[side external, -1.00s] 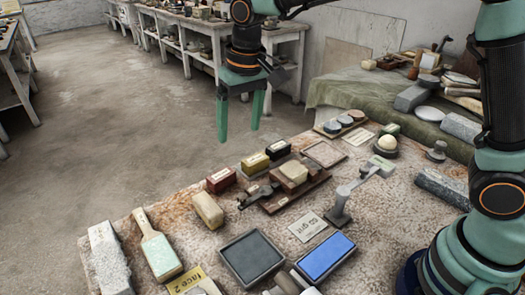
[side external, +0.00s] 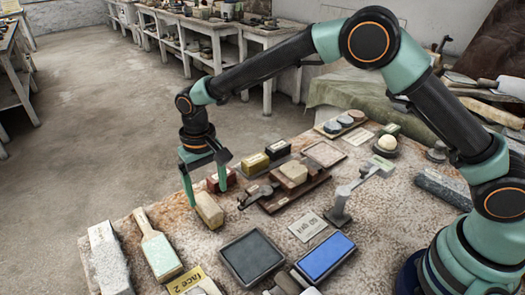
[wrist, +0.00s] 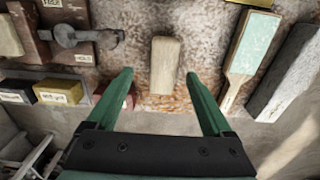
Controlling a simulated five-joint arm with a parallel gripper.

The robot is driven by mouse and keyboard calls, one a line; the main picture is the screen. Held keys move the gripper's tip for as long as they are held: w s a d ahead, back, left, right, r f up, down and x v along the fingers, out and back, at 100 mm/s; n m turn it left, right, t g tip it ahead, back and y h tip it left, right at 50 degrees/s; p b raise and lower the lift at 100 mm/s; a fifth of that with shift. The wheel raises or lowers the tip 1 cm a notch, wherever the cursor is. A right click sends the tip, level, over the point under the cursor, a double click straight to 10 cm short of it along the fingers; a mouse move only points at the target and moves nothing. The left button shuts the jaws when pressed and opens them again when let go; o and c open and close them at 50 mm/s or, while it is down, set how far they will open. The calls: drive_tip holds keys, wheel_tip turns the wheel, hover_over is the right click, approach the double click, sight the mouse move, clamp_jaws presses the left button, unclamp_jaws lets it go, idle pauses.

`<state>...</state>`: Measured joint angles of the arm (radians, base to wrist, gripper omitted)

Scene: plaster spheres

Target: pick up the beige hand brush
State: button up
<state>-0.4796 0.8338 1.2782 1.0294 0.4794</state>
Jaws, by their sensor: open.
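The beige hand brush (side external: 209,211) is a blocky, pale tan piece lying on the stone-topped table near its far left edge. In the wrist view the brush (wrist: 164,65) is upright in the picture, its lower part between my fingertips, with a gap on both sides. My gripper (side external: 207,197) is open, its green fingers pointing down at the brush's far end. The gripper (wrist: 160,75) is empty in the wrist view. The exact height of the fingertips over the table is hard to tell.
A dark red block (side external: 222,180) stands close behind the right finger, with a yellow-labelled block (side external: 255,164) beyond. A wooden paddle with a mint pad (side external: 160,252) and a grey stone bar (side external: 108,258) lie to the left. A dark grey tray (side external: 253,257) lies in front.

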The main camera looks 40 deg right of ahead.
sight(207, 204)
drive_tip(key=shift+w+a+f, duration=0.15)
drive_tip(key=shift+f, duration=1.25)
drive_tip(key=shift+w+a+f, duration=0.1)
drive_tip(key=shift+a+f, duration=0.05)
drive_tip(key=shift+f, duration=1.2)
clamp_jaws()
